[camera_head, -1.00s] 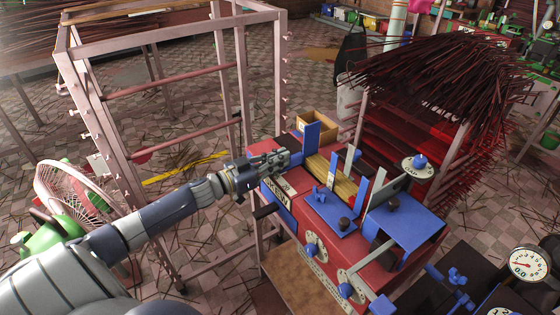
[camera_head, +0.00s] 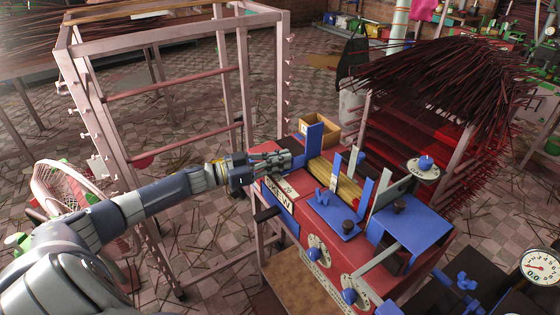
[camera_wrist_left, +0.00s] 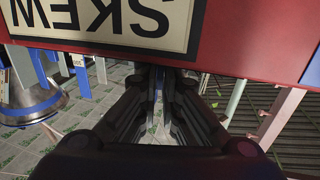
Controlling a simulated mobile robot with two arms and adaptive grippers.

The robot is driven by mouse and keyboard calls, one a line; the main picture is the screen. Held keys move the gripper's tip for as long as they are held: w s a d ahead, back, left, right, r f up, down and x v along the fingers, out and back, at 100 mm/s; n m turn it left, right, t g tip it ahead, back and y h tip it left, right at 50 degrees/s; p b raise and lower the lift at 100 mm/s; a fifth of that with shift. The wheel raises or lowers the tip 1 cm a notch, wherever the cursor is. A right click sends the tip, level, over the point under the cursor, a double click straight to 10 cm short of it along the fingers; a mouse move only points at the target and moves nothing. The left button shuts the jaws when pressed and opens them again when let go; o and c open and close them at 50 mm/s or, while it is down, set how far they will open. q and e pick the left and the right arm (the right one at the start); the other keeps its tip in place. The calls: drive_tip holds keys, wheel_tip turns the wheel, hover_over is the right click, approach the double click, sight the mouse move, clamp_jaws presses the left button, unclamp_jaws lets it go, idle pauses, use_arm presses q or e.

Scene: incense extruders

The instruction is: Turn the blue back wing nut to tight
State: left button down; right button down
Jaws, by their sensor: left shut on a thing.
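The red extruder machine (camera_head: 292,239), with a "SKEW" label on its front, stands at centre right in the head view. My left gripper (camera_head: 286,158) is over the left end of its top, beside an upright blue plate (camera_head: 315,137). It is shut, and its fingers hide what is between them; by its place I take this to be the blue back wing nut, whose angle I cannot see. Another blue wing nut (camera_head: 323,196) shows on the front blue plate. In the left wrist view the dark fingers (camera_wrist_left: 160,75) lie close together below the red panel (camera_wrist_left: 250,38). My right gripper is not in view.
A pinkish metal rack (camera_head: 170,20) stands left of the machine, close to my left arm. A fan (camera_head: 75,200) is at the lower left. A cardboard box (camera_head: 320,127) and a pile of dark red sticks (camera_head: 440,75) are behind the machine. Sticks litter the floor.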

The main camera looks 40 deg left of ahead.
use_arm(q)
drive_tip(key=c, duration=1.8)
unclamp_jaws()
drive_tip(key=shift+v, duration=6)
